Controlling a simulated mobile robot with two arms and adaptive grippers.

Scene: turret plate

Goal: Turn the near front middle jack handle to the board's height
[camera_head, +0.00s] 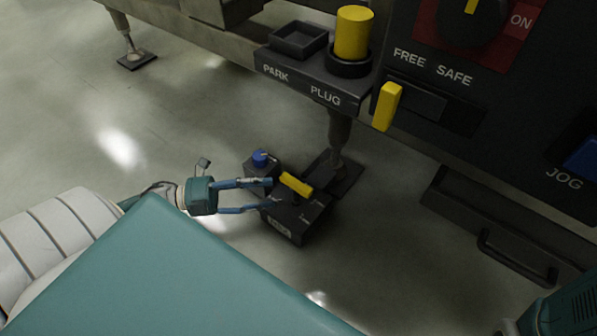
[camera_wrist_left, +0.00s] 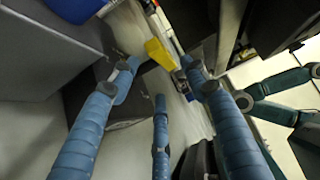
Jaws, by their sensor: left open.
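The yellow jack handle (camera_head: 296,184) is a short bar on top of a dark jack box (camera_head: 285,226) on the floor, by the foot of a support leg (camera_head: 340,130). My left gripper (camera_head: 271,192) is open, with its blue fingers reaching in from the left to the near side of the handle. In the left wrist view the yellow handle (camera_wrist_left: 160,53) shows beyond and between the spread fingers (camera_wrist_left: 160,82). I cannot tell whether a finger touches it. The board's height marking cannot be made out.
A blue knob (camera_head: 261,158) stands on a small dark block beside the jack. Above are the park/plug shelf (camera_head: 310,82) with a yellow cylinder (camera_head: 353,33), and a yellow lever (camera_head: 387,106) on the panel. A dark drawer-like front (camera_head: 490,225) is at right.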

